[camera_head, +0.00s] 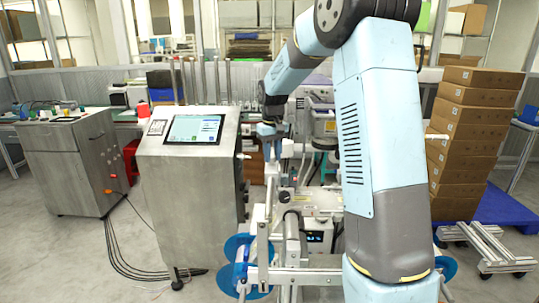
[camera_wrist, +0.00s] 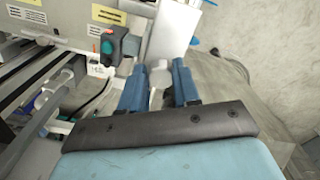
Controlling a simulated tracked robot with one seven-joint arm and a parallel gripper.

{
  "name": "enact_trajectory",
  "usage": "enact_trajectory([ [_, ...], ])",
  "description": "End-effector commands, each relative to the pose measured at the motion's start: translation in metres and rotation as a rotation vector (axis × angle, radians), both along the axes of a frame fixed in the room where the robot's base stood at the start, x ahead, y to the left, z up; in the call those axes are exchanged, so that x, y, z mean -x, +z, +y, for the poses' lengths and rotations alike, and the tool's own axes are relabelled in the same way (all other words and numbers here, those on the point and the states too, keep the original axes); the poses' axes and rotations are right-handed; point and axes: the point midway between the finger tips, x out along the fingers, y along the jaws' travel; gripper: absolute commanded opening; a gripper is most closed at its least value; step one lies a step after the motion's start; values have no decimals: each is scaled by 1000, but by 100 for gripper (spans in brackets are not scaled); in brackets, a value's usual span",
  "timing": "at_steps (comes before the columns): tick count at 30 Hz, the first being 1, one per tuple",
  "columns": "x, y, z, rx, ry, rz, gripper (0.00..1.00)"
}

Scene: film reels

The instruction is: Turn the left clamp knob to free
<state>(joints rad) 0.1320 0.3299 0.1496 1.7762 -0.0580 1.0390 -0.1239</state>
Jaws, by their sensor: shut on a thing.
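My gripper (camera_wrist: 157,86) reaches away from me in the wrist view, with its two blue fingers closed on the sides of a pale grey knob (camera_wrist: 158,77). This appears to be the left clamp knob; its far side and base are partly hidden by the fingers. In the head view my gripper (camera_head: 271,150) points down over the left part of the film reel machine (camera_head: 320,197). The knob cannot be made out clearly there. A black knob (camera_head: 284,196) shows lower on the machine's front.
A metal cabinet with a touchscreen (camera_head: 195,129) stands close to the left of my gripper. Blue reels (camera_head: 238,246) sit low at the machine's front. Stacked cardboard boxes (camera_head: 470,130) stand at the right. In the wrist view, a dark teal-ended part (camera_wrist: 108,46) sits left of the fingers.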

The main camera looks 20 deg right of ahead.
Motion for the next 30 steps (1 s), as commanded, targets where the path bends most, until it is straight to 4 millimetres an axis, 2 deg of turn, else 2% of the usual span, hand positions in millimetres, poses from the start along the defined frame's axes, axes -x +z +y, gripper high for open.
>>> enact_trajectory([
  [9,-1,1,5,-3,113,-2,1],
  [24,-1,1,7,-6,133,-3,1],
  [25,-1,1,7,-6,133,-3,32],
  [30,0,1,6,-4,131,-2,48],
])
